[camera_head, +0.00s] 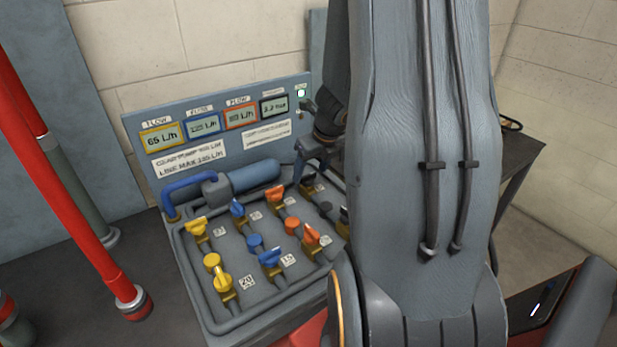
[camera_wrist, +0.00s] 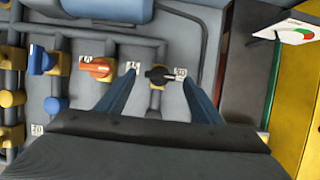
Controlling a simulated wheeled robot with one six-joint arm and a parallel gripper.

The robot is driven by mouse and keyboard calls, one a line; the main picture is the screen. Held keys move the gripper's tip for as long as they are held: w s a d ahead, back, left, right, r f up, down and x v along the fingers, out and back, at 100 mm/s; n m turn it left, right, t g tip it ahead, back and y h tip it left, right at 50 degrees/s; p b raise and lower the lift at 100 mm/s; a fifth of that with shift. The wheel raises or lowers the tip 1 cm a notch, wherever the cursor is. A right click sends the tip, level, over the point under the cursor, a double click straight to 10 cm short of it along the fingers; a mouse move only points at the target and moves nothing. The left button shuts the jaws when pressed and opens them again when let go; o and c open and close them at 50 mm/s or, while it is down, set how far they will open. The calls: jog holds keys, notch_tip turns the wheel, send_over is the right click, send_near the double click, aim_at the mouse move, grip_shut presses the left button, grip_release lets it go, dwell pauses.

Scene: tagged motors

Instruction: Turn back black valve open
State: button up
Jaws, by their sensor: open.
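The back black valve (camera_wrist: 158,73) shows in the wrist view on a brass body, its handle lying sideways across the upright-running pipe. In the head view the back black valve (camera_head: 307,184) is at the far right of the back row, partly hidden by my arm. My gripper (camera_wrist: 160,79) is open, with one finger on each side of the black handle; I cannot tell whether they touch it. In the head view my gripper (camera_head: 314,150) is above that valve, largely covered by the arm.
The back orange valve (camera_wrist: 98,68) stands close left of my left finger, with the back blue valve (camera_wrist: 42,60) beyond. A blue cylinder (camera_head: 254,177) and the display panel (camera_head: 222,165) stand behind the valves. Front-row valves, such as the front orange valve (camera_head: 311,236), are nearer.

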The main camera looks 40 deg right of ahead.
aim_at(308, 179)
jog(key=shift+b+x, duration=0.35)
jog(key=shift+x, duration=0.8)
jog(key=c, duration=1)
jog(key=shift+c, duration=0.2)
